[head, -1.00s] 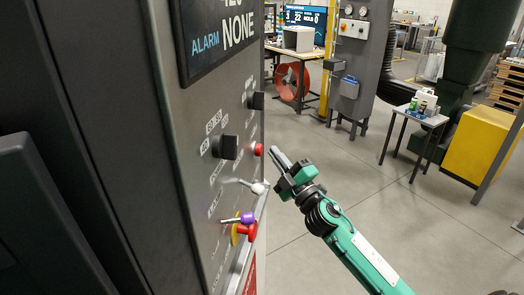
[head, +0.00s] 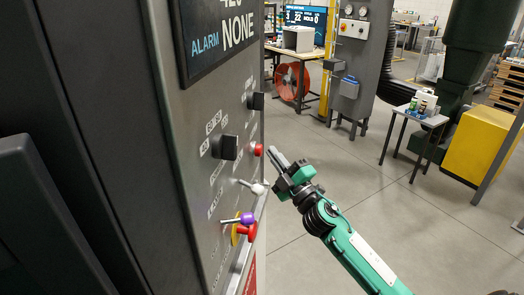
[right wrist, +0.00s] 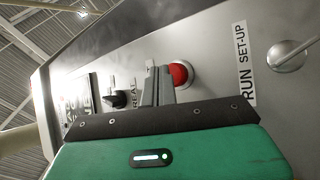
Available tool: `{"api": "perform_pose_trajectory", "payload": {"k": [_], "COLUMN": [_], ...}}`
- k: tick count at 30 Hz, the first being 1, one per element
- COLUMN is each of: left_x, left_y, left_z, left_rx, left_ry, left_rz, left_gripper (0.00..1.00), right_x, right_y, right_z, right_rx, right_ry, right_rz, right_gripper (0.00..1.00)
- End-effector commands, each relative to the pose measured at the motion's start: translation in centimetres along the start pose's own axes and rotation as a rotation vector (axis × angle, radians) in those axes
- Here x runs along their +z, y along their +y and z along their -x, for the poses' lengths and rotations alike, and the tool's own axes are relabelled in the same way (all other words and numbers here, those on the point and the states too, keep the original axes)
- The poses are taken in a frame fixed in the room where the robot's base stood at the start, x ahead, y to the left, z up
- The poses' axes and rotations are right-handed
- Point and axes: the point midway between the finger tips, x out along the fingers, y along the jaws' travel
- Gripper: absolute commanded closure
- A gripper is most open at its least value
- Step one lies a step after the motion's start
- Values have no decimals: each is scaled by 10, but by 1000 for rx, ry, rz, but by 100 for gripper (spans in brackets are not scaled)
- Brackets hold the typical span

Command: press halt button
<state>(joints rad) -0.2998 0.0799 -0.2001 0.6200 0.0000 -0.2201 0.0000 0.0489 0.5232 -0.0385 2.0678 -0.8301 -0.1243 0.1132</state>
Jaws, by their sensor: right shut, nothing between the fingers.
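A small red push button (head: 258,149) sits on the grey machine panel. It also shows in the right wrist view as a round red cap (right wrist: 180,74) in a silver ring. My right gripper (head: 273,153) is shut and empty, with its fingertips close to the right of this button in the head view. In the right wrist view the closed fingers (right wrist: 157,86) reach toward the panel just left of the red cap and overlap its edge. I cannot tell whether they touch it. The button's own label is not readable. My left gripper is not in view.
Black knobs (head: 226,147) and a silver lever (head: 253,187) are on the panel (head: 196,170). Lower is a red knob with yellow behind it (head: 248,232), beside a purple-ended lever (head: 246,218). A display (head: 220,32) is above. Open floor lies to the right.

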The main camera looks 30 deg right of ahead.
Motion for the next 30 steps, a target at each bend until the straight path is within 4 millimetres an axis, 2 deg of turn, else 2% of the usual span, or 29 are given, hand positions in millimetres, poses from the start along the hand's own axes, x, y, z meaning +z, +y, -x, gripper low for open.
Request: {"api": "perform_pose_trajectory", "payload": {"k": [30], "left_x": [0], "left_y": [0], "left_z": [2], "left_rx": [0], "left_ry": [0], "left_rz": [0], "left_gripper": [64], "right_x": [-5], "right_y": [-5], "right_z": [-7], "right_rx": [0], "right_ry": [0], "right_rz": [0], "right_gripper": [100]}}
